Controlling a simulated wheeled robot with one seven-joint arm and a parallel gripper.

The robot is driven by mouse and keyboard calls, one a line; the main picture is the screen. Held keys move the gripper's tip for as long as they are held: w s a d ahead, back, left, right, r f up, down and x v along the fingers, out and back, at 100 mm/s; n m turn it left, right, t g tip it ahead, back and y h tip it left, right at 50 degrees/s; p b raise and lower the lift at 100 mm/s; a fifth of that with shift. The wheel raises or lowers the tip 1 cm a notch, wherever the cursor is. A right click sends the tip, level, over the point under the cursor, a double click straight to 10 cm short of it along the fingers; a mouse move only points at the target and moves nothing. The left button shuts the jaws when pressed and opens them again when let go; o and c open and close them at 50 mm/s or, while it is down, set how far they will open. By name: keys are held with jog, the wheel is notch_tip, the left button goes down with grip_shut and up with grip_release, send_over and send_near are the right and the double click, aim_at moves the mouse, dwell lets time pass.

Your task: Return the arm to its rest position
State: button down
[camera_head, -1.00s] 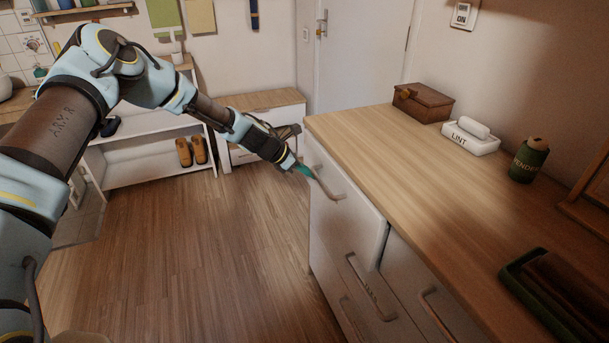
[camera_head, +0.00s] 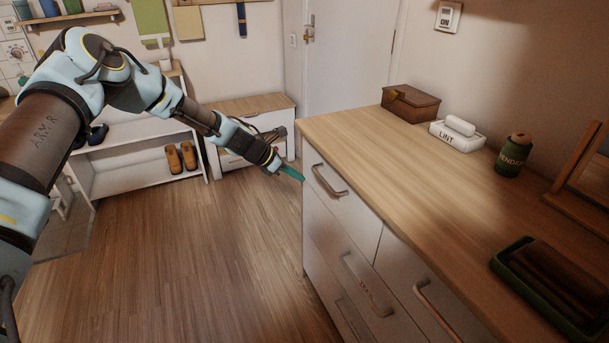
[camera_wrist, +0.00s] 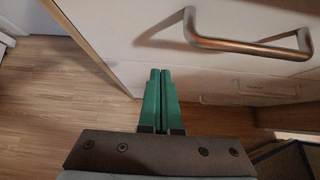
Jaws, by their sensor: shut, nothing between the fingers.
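My gripper (camera_head: 291,173) is at the end of my extended arm, in front of the white dresser's left edge, close to the top-left drawer (camera_head: 335,198). Its green fingers are together with nothing between them. In the wrist view my gripper (camera_wrist: 161,75) points at the white drawer front, and a metal handle (camera_wrist: 250,46) lies ahead and to the right of the fingertips. The fingers are apart from the handle. The drawer's handle also shows in the head view (camera_head: 329,183), and the drawer sits flush with the cabinet.
The wooden dresser top (camera_head: 400,175) holds a brown box (camera_head: 411,103), a lint tray (camera_head: 457,135), a green jar (camera_head: 514,156) and a dark tray (camera_head: 508,283). A low cabinet (camera_head: 243,110) and shoe shelf (camera_head: 140,173) stand behind my arm. The wood floor (camera_head: 200,260) is clear.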

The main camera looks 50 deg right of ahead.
jog(key=w+a+r+m+t+y+b, duration=0.1)
jog(key=w+a+r+m+y, duration=0.25)
jog(key=a, duration=0.75)
jog(key=w+a+r+m+t+h, duration=0.15)
jog(key=w+a+r, duration=0.35)
jog(key=a, duration=0.7)
jog(key=s+a+r+m+t+y, duration=0.1)
jog(key=a+r+m+y, duration=0.15)
jog(key=a, duration=0.95)
jog(key=s+a+r+m+t+y, duration=0.15)
jog(key=a+r+m, duration=0.25)
jog(key=a, duration=0.7)
jog(key=s+a+r+m+y, duration=0.1)
jog(key=s+a, duration=0.2)
jog(key=a, duration=0.4)
jog(key=s+a+r+m+y, duration=0.1)
jog(key=s+a+r+m, duration=0.1)
jog(key=a, duration=0.5)
jog(key=shift+s+r, duration=0.25)
jog(key=shift+s, duration=0.5)
jog(key=shift+a, duration=0.1)
